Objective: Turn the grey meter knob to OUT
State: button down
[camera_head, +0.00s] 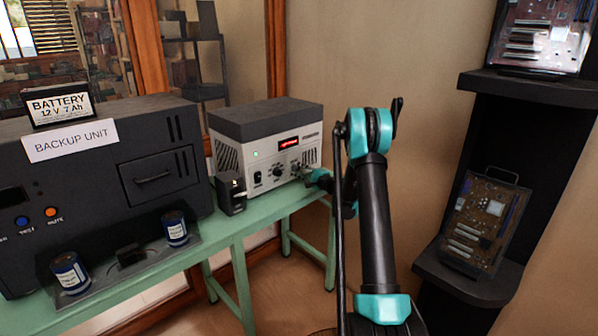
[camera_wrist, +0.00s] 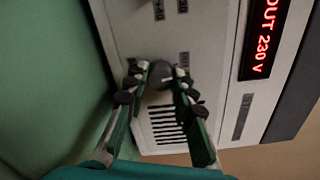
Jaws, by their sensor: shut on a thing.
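The white and grey meter unit (camera_head: 268,122) stands on the right end of the green table. My gripper (camera_head: 308,178) is at the right part of its front panel. In the wrist view my gripper (camera_wrist: 161,78) is shut on the grey meter knob (camera_wrist: 159,70), one finger on each side. The knob's pointer and part of its labels are hidden or too blurred to read. The red display (camera_wrist: 264,38) reads "OUT 230 V"; it also shows, too small to read, in the head view (camera_head: 289,142).
A black holder (camera_head: 231,195) stands just left of the meter. The dark backup unit (camera_head: 110,165) is further left, with blue cans (camera_head: 70,272) on a tray before it. A black shelf with circuit boards (camera_head: 484,222) is at right.

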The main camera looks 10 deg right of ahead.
jog(key=shift+n, duration=1)
jog(key=c, duration=1.3)
grip_release()
jog(key=shift+o, duration=0.2)
jog(key=shift+s+d, duration=0.1)
jog(key=v, duration=1.1)
jog(key=shift+s+d, duration=0.2)
jog(key=shift+s, duration=0.1)
